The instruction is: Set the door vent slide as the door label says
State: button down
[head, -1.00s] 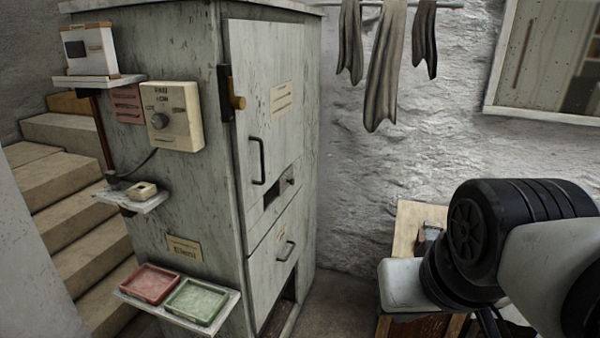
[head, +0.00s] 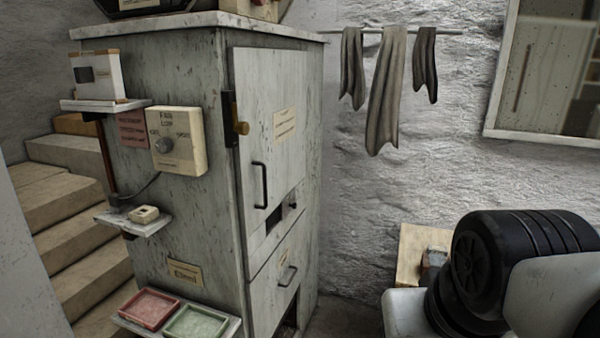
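The cabinet door (head: 268,130) is pale, scuffed and shut, with a black bar handle (head: 260,186). A small cream label (head: 285,124) is on its upper part; its writing is too small to read. The vent slide (head: 282,213) sits low on the door, with a dark opening (head: 274,221) and a small dark knob at its right (head: 293,206). How far the slide covers the opening is hard to tell. My arm shows at the lower right; my gripper is not in view.
A fan control box (head: 178,141) with a knob is on the cabinet's side. Small shelves below hold a red tray (head: 152,308) and a green tray (head: 196,322). Cloths (head: 385,90) hang at the back wall. A wooden stand (head: 412,258) is behind my arm.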

aim_at(289, 204)
jog(key=i+l, duration=0.15)
jog(key=i, duration=0.4)
jog(key=i+l, duration=0.1)
jog(key=i, duration=0.45)
